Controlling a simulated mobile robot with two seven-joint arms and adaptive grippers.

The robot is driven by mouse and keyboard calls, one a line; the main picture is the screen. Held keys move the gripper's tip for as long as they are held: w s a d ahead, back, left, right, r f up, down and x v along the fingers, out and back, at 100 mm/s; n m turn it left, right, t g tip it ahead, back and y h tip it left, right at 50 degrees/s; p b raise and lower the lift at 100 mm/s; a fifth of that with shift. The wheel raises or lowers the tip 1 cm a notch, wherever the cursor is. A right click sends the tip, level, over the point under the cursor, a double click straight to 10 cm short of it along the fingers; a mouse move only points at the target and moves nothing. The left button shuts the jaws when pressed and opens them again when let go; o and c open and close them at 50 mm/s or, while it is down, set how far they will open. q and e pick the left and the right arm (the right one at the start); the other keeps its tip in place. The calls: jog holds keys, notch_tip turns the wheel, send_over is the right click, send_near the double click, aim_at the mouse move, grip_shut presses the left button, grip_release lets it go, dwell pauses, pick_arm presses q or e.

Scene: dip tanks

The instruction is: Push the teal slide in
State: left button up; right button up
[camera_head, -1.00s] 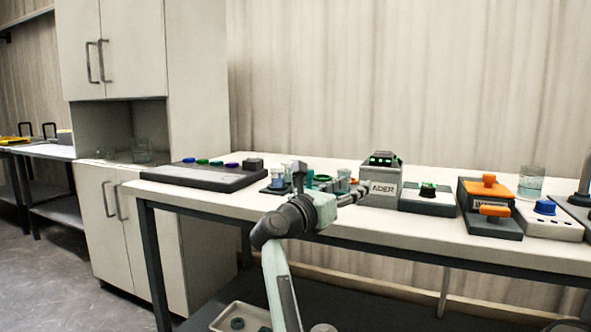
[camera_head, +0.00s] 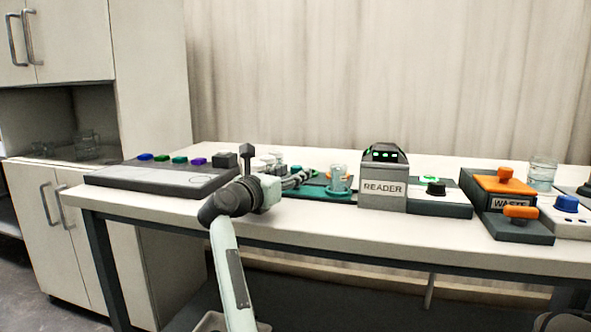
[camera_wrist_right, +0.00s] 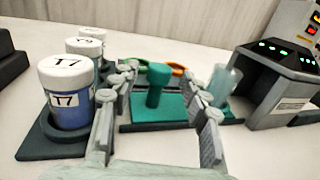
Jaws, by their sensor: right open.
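The teal slide (camera_wrist_right: 178,106) is a flat teal plate on a dark base in the right wrist view, with an upright teal knob (camera_wrist_right: 157,88). In the head view it lies left of the reader (camera_head: 325,194), partly hidden by my right arm. My right gripper (camera_wrist_right: 161,76) is open, its fingers apart on either side of the knob. I cannot tell whether either finger touches it. In the head view the right gripper (camera_head: 298,180) is low over the slide's left part. A clear cup (camera_head: 339,178) stands at the slide's right end. My left gripper is out of view.
The grey reader (camera_head: 383,178) stands close right of the slide. A button panel (camera_head: 165,178) is farther left; an orange-handled waste unit (camera_head: 505,205) is farther right.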

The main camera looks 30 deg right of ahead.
jog(key=shift+x, duration=1.25)
grip_shut()
